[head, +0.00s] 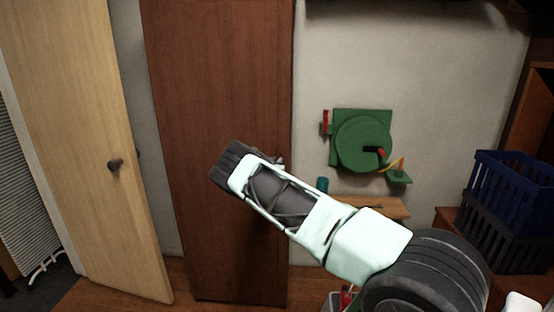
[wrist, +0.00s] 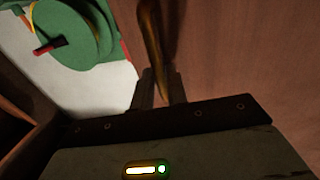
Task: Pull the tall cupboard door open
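The tall cupboard door (head: 215,80) is dark reddish-brown wood, upright in the middle of the head view, and looks closed. It also fills the right of the wrist view (wrist: 250,60). Its curved brass-coloured handle (wrist: 150,35) runs down between the two fingers of my gripper (wrist: 162,88). The fingers stand close on both sides of the handle and look shut on it. In the head view my arm reaches across the door's right edge, and my own wrist hides the fingers and most of the handle.
A light wood door (head: 75,120) with a dark knob stands at the left. A green round wall device (head: 363,140) hangs right of the cupboard, above a small wooden shelf (head: 375,206). Some floor shows before the doors.

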